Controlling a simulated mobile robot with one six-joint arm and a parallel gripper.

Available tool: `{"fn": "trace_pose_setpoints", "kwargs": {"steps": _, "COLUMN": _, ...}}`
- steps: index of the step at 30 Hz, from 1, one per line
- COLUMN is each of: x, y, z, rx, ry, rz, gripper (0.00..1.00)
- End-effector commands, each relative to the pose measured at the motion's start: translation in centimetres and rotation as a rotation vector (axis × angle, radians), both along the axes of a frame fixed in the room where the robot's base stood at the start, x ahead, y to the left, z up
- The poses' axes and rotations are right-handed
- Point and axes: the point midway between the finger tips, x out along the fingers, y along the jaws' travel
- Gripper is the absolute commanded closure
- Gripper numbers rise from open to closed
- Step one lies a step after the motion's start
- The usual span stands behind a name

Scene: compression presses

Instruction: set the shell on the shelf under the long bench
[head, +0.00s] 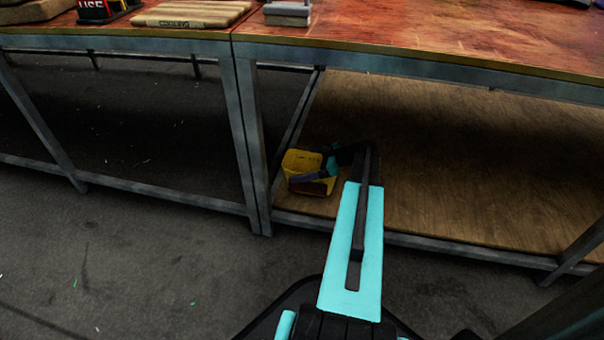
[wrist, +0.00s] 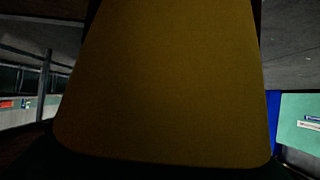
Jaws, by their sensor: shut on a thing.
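The shell (head: 303,161) is a yellow block-like piece with a darker reddish lower part. My gripper (head: 318,173) is shut on it, at the left front part of the wooden shelf (head: 470,165) under the long bench (head: 420,35). The shell is near the shelf's left end, by the bench leg. I cannot tell whether its underside touches the shelf board. In the wrist view the shell (wrist: 165,85) fills most of the picture as a plain yellow face, and the fingertips are hidden there.
A metal leg pair (head: 250,140) stands just left of the shell, and a front rail (head: 440,246) runs along the shelf. The shelf is bare to the right. The left bench bay has no board. A ribbed board (head: 190,14) and a grey block (head: 287,12) lie on top.

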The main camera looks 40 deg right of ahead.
Motion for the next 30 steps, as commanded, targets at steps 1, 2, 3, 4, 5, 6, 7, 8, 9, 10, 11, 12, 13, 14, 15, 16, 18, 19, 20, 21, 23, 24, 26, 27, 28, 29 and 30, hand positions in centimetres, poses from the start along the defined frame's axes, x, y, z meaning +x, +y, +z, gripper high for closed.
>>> {"fn": "trace_pose_setpoints", "kwargs": {"steps": 1, "x": 0.0, "y": 0.0, "z": -1.1, "rx": 0.002, "ry": 0.0, "rz": 0.0, "gripper": 0.33}}
{"fn": "trace_pose_setpoints", "kwargs": {"steps": 2, "x": 0.0, "y": 0.0, "z": -1.4, "rx": 0.002, "ry": 0.0, "rz": 0.0, "gripper": 0.33}}
{"fn": "trace_pose_setpoints", "kwargs": {"steps": 3, "x": 0.0, "y": 0.0, "z": -1.8, "rx": 0.002, "ry": 0.0, "rz": 0.0, "gripper": 0.33}}
{"fn": "trace_pose_setpoints", "kwargs": {"steps": 4, "x": 0.0, "y": 0.0, "z": -1.9, "rx": 0.002, "ry": 0.0, "rz": 0.0, "gripper": 0.33}}
{"fn": "trace_pose_setpoints", "kwargs": {"steps": 5, "x": 0.0, "y": 0.0, "z": -2.1, "rx": 0.002, "ry": 0.0, "rz": 0.0, "gripper": 0.33}}
{"fn": "trace_pose_setpoints", "kwargs": {"steps": 6, "x": 0.0, "y": 0.0, "z": -2.2, "rx": 0.002, "ry": 0.0, "rz": 0.0, "gripper": 0.33}}
{"fn": "trace_pose_setpoints", "kwargs": {"steps": 7, "x": 0.0, "y": 0.1, "z": -2.2, "rx": 0.002, "ry": 0.0, "rz": 0.0, "gripper": 0.33}}
{"fn": "trace_pose_setpoints", "kwargs": {"steps": 8, "x": 0.0, "y": 0.1, "z": -2.2, "rx": 0.002, "ry": 0.0, "rz": 0.0, "gripper": 0.33}}
{"fn": "trace_pose_setpoints", "kwargs": {"steps": 9, "x": 0.0, "y": 0.1, "z": -2.2, "rx": 0.001, "ry": -0.001, "rz": 0.001, "gripper": 0.33}}
{"fn": "trace_pose_setpoints", "kwargs": {"steps": 10, "x": 0.0, "y": 0.1, "z": -2.1, "rx": 0.001, "ry": -0.001, "rz": 0.001, "gripper": 0.33}}
{"fn": "trace_pose_setpoints", "kwargs": {"steps": 11, "x": 0.0, "y": 0.1, "z": -2.1, "rx": 0.001, "ry": -0.001, "rz": 0.001, "gripper": 0.33}}
{"fn": "trace_pose_setpoints", "kwargs": {"steps": 12, "x": 0.0, "y": 0.1, "z": -2.1, "rx": 0.001, "ry": -0.001, "rz": 0.001, "gripper": 0.33}}
{"fn": "trace_pose_setpoints", "kwargs": {"steps": 13, "x": 0.0, "y": 0.1, "z": -2.1, "rx": 0.001, "ry": -0.001, "rz": 0.001, "gripper": 0.33}}
{"fn": "trace_pose_setpoints", "kwargs": {"steps": 14, "x": 0.1, "y": 0.1, "z": -2.1, "rx": 0.001, "ry": -0.001, "rz": 0.001, "gripper": 0.33}}
{"fn": "trace_pose_setpoints", "kwargs": {"steps": 15, "x": 0.1, "y": 0.1, "z": -2.1, "rx": 0.001, "ry": -0.001, "rz": 0.001, "gripper": 0.33}}
{"fn": "trace_pose_setpoints", "kwargs": {"steps": 16, "x": 0.1, "y": 0.1, "z": -2.2, "rx": 0.0, "ry": 0.0, "rz": 0.001, "gripper": 0.33}}
{"fn": "trace_pose_setpoints", "kwargs": {"steps": 18, "x": 0.1, "y": 0.1, "z": -2.4, "rx": 0.0, "ry": 0.0, "rz": 0.001, "gripper": 0.33}}
{"fn": "trace_pose_setpoints", "kwargs": {"steps": 19, "x": 0.1, "y": 0.1, "z": -2.4, "rx": 0.0, "ry": 0.0, "rz": 0.001, "gripper": 0.33}}
{"fn": "trace_pose_setpoints", "kwargs": {"steps": 20, "x": 0.1, "y": 0.1, "z": -2.5, "rx": 0.001, "ry": 0.001, "rz": 0.002, "gripper": 0.33}}
{"fn": "trace_pose_setpoints", "kwargs": {"steps": 21, "x": 0.1, "y": 0.1, "z": -2.5, "rx": 0.001, "ry": 0.001, "rz": 0.002, "gripper": 0.08}}
{"fn": "trace_pose_setpoints", "kwargs": {"steps": 23, "x": 0.1, "y": 0.1, "z": -2.4, "rx": 0.001, "ry": 0.001, "rz": 0.002, "gripper": 0.0}}
{"fn": "trace_pose_setpoints", "kwargs": {"steps": 24, "x": 0.1, "y": 0.1, "z": -2.4, "rx": 0.001, "ry": 0.001, "rz": 0.002, "gripper": 0.0}}
{"fn": "trace_pose_setpoints", "kwargs": {"steps": 26, "x": 0.1, "y": 0.1, "z": -2.4, "rx": 0.001, "ry": 0.001, "rz": 0.002, "gripper": 0.0}}
{"fn": "trace_pose_setpoints", "kwargs": {"steps": 27, "x": 0.1, "y": 0.1, "z": -2.4, "rx": 0.001, "ry": 0.001, "rz": 0.002, "gripper": 0.0}}
{"fn": "trace_pose_setpoints", "kwargs": {"steps": 28, "x": 0.1, "y": 0.1, "z": -2.4, "rx": 0.001, "ry": 0.001, "rz": 0.002, "gripper": 0.0}}
{"fn": "trace_pose_setpoints", "kwargs": {"steps": 29, "x": 0.1, "y": 0.1, "z": -2.4, "rx": 0.001, "ry": 0.001, "rz": 0.002, "gripper": 0.0}}
{"fn": "trace_pose_setpoints", "kwargs": {"steps": 30, "x": 0.1, "y": 0.2, "z": -2.4, "rx": 0.0, "ry": 0.0, "rz": 0.003, "gripper": 0.0}}
